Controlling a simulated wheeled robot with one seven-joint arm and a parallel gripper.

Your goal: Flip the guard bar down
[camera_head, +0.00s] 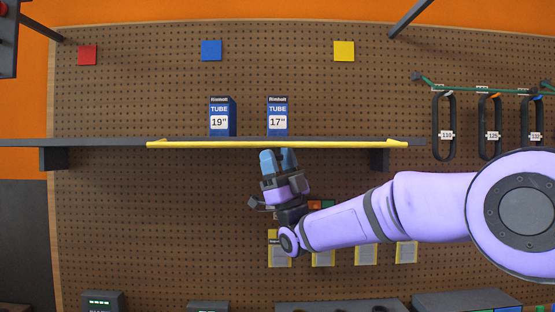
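The yellow guard bar (220,144) runs level along the front edge of the dark wall shelf (110,143). It has a short angled piece at each end. Nothing is visibly held.
Two blue tube boxes, marked 19" (220,118) and 17" (278,118), stand on the shelf behind the bar. Black loops (444,128) hang on a rack at right. Several grey packets (323,256) hang below my arm. The pegboard left of my gripper is clear.

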